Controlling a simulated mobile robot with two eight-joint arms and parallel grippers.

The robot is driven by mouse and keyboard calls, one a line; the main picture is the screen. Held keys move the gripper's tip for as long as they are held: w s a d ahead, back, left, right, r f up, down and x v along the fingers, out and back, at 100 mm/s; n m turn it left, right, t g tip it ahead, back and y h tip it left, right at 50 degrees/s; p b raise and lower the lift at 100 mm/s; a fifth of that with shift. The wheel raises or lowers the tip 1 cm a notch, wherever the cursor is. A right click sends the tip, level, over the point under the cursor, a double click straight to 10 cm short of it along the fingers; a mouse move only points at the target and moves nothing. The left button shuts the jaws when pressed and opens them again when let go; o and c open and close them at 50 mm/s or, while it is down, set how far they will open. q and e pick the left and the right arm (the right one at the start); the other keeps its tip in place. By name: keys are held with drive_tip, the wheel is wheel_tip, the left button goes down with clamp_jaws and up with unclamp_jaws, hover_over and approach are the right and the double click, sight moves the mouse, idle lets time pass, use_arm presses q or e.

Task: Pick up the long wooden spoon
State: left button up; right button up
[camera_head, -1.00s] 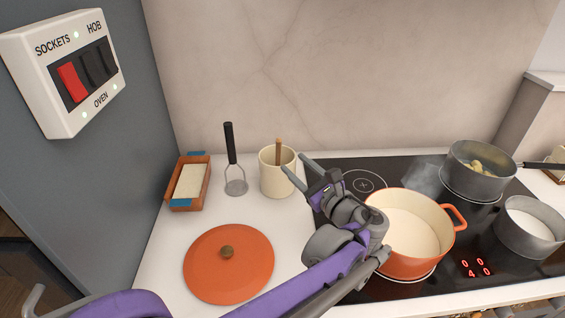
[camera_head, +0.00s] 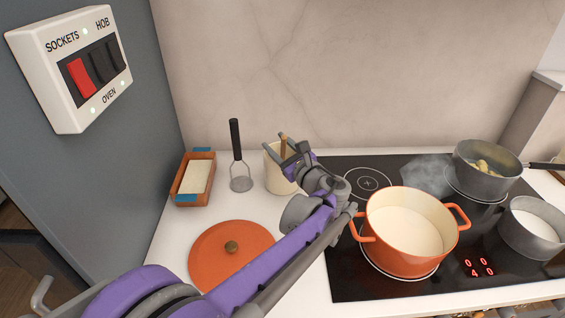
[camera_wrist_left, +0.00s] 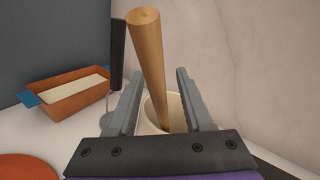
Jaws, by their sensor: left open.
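The long wooden spoon stands in a cream crock, its handle (camera_head: 283,146) sticking up above the rim. In the left wrist view the handle (camera_wrist_left: 149,70) rises between my two open fingers, with its round end at the top. The crock (camera_head: 275,175) is partly hidden behind my arm; its rim also shows in the left wrist view (camera_wrist_left: 150,112). My left gripper (camera_head: 287,148) is open at the crock's mouth, with a finger on either side of the handle and gaps showing. The spoon's lower end is hidden inside the crock. My right gripper is not in view.
A masher (camera_head: 240,165) stands left of the crock, and a terracotta loaf dish (camera_head: 182,193) lies beyond it. An orange lid (camera_head: 215,262) lies in front. An orange pot (camera_head: 410,265), a steaming grey pan (camera_head: 478,182) and another pan (camera_head: 520,240) stand on the hob (camera_head: 345,280).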

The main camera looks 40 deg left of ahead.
use_arm(q)
drive_tip(key=shift+c, duration=0.2)
clamp_jaws()
